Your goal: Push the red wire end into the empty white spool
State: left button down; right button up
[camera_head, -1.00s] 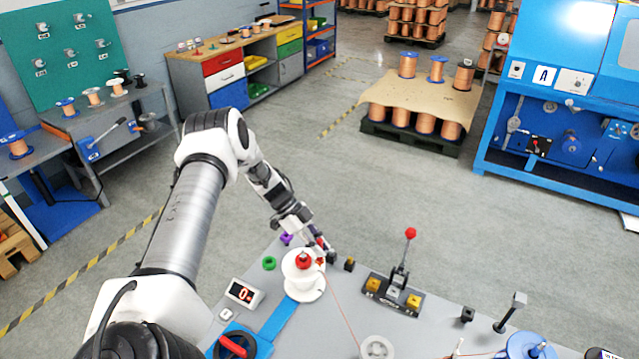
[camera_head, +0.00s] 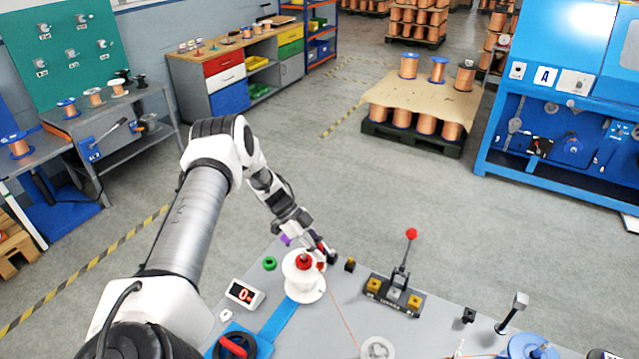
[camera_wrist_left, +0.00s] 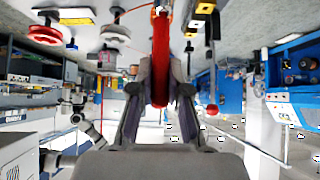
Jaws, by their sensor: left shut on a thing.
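The white spool (camera_head: 304,288) stands upright on the grey bench in the head view, with bare white flanges and a red knob (camera_head: 304,262) on top. My left gripper (camera_head: 325,254) is just behind and to the right of the spool's upper flange. In the left wrist view it is shut on a red piece (camera_wrist_left: 160,60), which looks like the red wire end. A thin red wire (camera_head: 343,315) runs from near the spool towards a pale pulley (camera_head: 377,349) at the bench front. Whether the red piece touches the spool is hidden. My right gripper is not in view.
A black base with yellow blocks (camera_head: 394,297) and a red-knobbed lever (camera_head: 411,235) stands right of the spool. A blue spool (camera_head: 525,346) is at the front right.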

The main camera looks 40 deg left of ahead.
pick_arm(q)
jog(key=shift+f, duration=0.8)
dwell(0.7)
dwell(0.4)
jog(key=c, duration=1.1)
grip_release()
jog(key=shift+o, duration=0.2)
jog(key=o, duration=0.3)
jog(key=shift+o, duration=0.2)
